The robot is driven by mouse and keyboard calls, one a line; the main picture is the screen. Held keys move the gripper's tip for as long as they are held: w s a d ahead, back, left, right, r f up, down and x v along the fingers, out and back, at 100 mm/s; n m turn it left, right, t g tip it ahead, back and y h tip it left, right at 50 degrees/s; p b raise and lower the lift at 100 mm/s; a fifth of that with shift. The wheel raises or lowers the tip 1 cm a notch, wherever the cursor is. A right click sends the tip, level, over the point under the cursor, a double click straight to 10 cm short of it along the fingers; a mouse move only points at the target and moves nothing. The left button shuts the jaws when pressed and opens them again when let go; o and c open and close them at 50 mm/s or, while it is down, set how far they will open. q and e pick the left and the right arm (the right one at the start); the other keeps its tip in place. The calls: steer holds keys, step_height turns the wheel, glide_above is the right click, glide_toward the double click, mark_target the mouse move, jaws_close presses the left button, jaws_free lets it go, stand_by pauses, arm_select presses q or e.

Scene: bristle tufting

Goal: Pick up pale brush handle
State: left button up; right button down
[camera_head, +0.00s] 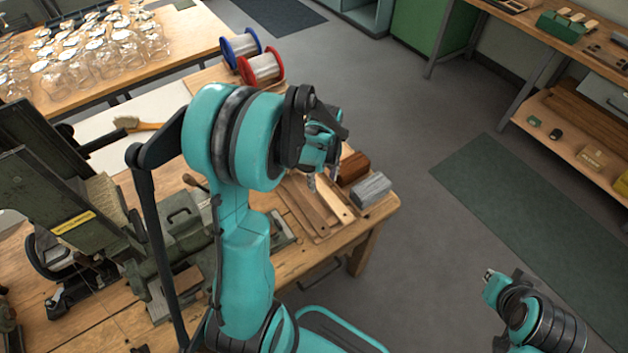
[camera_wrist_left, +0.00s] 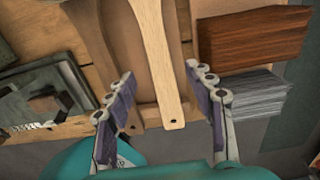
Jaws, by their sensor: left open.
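The pale brush handle (camera_wrist_left: 165,95) lies on a wooden board, its narrow holed end toward me in the left wrist view. It also shows in the head view (camera_head: 337,203), partly hidden by my gripper. My left gripper (camera_head: 324,180) hangs above the handles with its fingers down. In the left wrist view its two fingers (camera_wrist_left: 165,85) are open, one to each side of the pale handle's end, with space between. A browner handle (camera_wrist_left: 95,50) lies just left of the pale one. My right gripper (camera_head: 490,275) is at the lower right over the floor, too small to read.
A reddish-brown block (camera_wrist_left: 250,37) and a grey block (camera_wrist_left: 250,95) lie right of the handles. A dark green machine (camera_head: 80,225) stands left on the workbench (camera_head: 120,330). Red (camera_head: 262,68) and blue (camera_head: 240,45) wire spools stand behind. Open floor is at right.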

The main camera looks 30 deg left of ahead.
mark_target(323, 189)
arm_select(q)
step_height(323, 189, down, 4)
steer(key=shift+w+r+b, duration=0.1)
steer(key=shift+r+b, duration=0.05)
steer(key=shift+b, duration=0.5)
steer(key=shift+r, duration=0.1)
jaws_close()
steer(key=shift+r, duration=0.1)
